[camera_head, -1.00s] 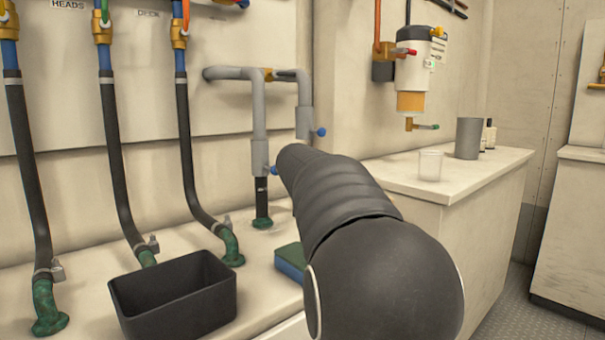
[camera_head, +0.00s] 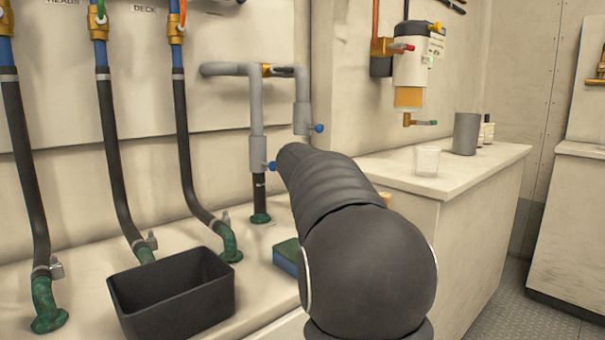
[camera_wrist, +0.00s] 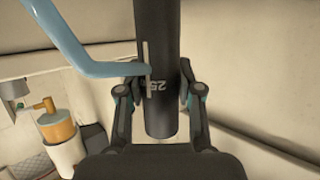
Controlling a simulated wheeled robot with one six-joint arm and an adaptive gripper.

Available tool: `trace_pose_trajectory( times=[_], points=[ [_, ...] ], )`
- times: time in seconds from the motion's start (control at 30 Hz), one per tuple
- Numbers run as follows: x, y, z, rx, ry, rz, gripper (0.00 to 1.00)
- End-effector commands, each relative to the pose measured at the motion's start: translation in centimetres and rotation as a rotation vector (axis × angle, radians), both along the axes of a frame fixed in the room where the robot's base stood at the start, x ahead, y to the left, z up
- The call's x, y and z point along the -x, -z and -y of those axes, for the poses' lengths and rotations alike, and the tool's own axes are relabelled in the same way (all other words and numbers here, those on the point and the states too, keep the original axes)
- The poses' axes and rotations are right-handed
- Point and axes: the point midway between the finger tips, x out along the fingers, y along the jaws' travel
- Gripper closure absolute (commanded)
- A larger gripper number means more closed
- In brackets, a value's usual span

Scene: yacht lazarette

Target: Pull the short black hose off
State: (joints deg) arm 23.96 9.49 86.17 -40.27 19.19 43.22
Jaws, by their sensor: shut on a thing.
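In the wrist view my gripper (camera_wrist: 157,92) is shut on a short black hose (camera_wrist: 160,40), one finger on each side. The hose has white print reading "25" and a thin pale line along it. Its near end shows between the fingers with nothing visibly attached; its far end runs out of the picture. A light blue lever (camera_wrist: 85,55) crosses to the hose's left side. In the head view my arm hides the gripper and the held hose. Another short black piece (camera_head: 259,188) stands between the left grey pipe (camera_head: 257,120) and a green deck fitting.
Three long black hoses (camera_head: 112,165) run down the wall to green fittings. A black bin (camera_head: 170,300) and a blue-green sponge (camera_head: 287,256) rest on the ledge.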

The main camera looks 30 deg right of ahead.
Motion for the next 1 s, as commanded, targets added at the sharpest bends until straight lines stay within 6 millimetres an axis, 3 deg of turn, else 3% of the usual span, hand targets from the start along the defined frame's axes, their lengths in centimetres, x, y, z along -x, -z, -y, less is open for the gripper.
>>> trace_pose_trajectory(
  times=[1.0],
  points=[
    [0.0, -2.3, 0.0, 0.001, -0.001, 0.003, 1.00]
  ],
)
